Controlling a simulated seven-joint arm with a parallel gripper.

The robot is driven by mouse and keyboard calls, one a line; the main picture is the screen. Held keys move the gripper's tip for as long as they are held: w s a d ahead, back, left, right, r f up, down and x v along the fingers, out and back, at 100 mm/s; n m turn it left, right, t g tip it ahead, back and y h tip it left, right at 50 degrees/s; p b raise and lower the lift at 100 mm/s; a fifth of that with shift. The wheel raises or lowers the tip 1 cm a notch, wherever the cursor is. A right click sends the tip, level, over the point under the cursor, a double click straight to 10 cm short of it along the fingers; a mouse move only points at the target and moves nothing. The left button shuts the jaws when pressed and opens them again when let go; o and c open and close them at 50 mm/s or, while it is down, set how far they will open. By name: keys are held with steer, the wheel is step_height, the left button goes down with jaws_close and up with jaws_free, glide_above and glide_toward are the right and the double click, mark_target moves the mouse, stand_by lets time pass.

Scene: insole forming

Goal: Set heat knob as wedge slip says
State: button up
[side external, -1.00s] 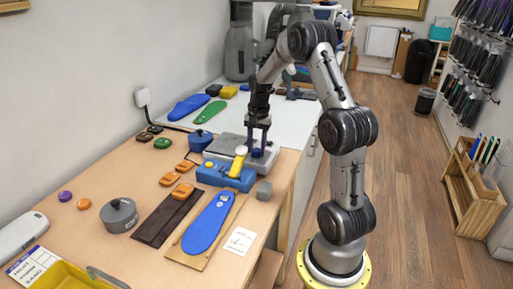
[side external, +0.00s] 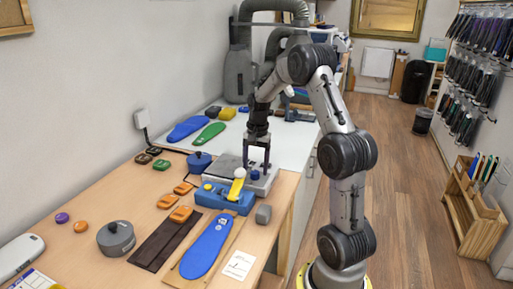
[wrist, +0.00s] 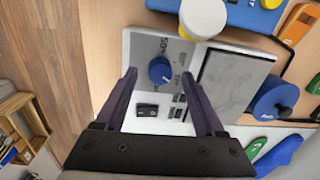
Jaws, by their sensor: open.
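A blue heat knob (wrist: 161,70) sits on a grey dial panel with printed numbers, "50" among them. It also shows as a small blue cap in the side view (side external: 254,175), beside the grey plate. My gripper (wrist: 159,76) is open, one finger on each side of the knob with gaps between; in the side view my gripper (side external: 257,168) points down at the knob. I cannot tell the exact height of the fingertips. A white slip (side external: 238,265) with writing too small to read lies on the table to the right of the blue insole (side external: 206,246).
A blue block (side external: 222,198) with a yellow lever and white knob stands close beside the plate; its white-and-yellow end (wrist: 203,17) is near the fingers.

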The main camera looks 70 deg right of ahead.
mark_target(256, 173)
step_height(256, 173, up, 12)
steer(key=shift+s+r, duration=0.15)
steer(key=shift+s, duration=0.2)
steer(key=w+a+r+n+t, duration=0.1)
steer(key=w+a+r+n, duration=0.15)
steer(key=a+r, duration=0.45)
steer(key=s+a+r+n+t, duration=0.1)
steer(key=s+a+n, duration=0.1)
steer(key=a, duration=0.5)
steer(key=s+a+r+n+t, duration=0.1)
steer(key=s+a+n, duration=0.15)
steer(key=a, duration=0.55)
steer(key=s+a+f+n+t, duration=0.2)
steer(key=s+a+f+n, duration=0.6)
steer(key=s+n, duration=0.2)
steer(key=shift+s, duration=0.85)
